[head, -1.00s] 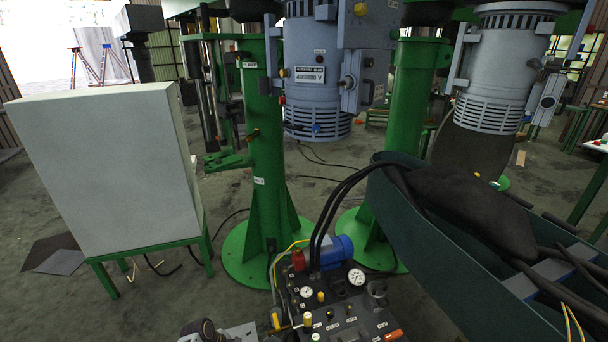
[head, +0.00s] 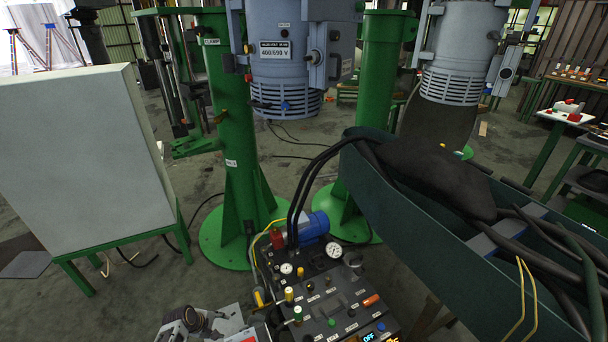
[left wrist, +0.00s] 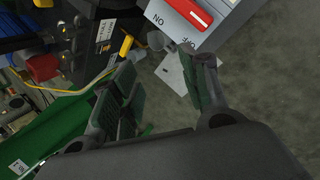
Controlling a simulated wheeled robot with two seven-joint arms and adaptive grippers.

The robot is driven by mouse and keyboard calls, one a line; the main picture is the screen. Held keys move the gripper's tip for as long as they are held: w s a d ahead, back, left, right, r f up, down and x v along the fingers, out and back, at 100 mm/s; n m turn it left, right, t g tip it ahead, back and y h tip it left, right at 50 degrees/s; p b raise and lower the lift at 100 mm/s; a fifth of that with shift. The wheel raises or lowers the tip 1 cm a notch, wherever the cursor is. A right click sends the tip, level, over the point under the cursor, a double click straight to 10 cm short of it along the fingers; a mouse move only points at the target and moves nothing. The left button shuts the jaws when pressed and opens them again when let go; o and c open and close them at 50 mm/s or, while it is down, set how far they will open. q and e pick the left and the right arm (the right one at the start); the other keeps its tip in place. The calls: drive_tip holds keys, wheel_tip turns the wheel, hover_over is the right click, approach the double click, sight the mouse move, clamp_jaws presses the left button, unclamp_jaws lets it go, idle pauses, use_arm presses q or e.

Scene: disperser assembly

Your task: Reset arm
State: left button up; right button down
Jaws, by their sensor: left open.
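My left gripper (head: 200,322) shows partly at the bottom edge of the head view, left of the black control panel (head: 335,300). In the left wrist view its two green-padded fingers (left wrist: 162,72) stand apart with nothing held between them. A pale plate (left wrist: 172,72) shows behind the gap. My right gripper is in neither view.
A green-blue trough (head: 400,225) with thick black hoses fills the right. A pale cabinet (head: 75,150) stands left on a green frame. Green columns (head: 235,150) carry a grey motor housing (head: 290,60). Bare floor (head: 170,290) lies between cabinet and panel.

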use_arm(q)
drive_tip(key=s+a+f+m+t+y, duration=0.2)
drive_tip(key=s+a+f+m+y, duration=0.15)
drive_tip(key=f+m, duration=0.7)
drive_tip(key=s+f+m, duration=0.5)
drive_tip(key=s+m, duration=0.1)
drive_tip(key=s, duration=0.3)
drive_tip(key=s+d+f+g+p, duration=0.1)
drive_tip(key=s+f+g, duration=0.1)
drive_tip(key=s, duration=1.3)
drive_tip(key=s+d+f+m+g+p, duration=0.1)
drive_tip(key=s+f, duration=0.4)
drive_tip(key=s, duration=0.9)
drive_tip(key=shift+s+d+g, duration=0.35)
drive_tip(key=shift+g, duration=0.55)
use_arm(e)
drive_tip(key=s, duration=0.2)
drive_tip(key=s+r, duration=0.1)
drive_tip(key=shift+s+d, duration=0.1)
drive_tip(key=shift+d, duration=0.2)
use_arm(q)
drive_tip(key=shift+m, duration=0.25)
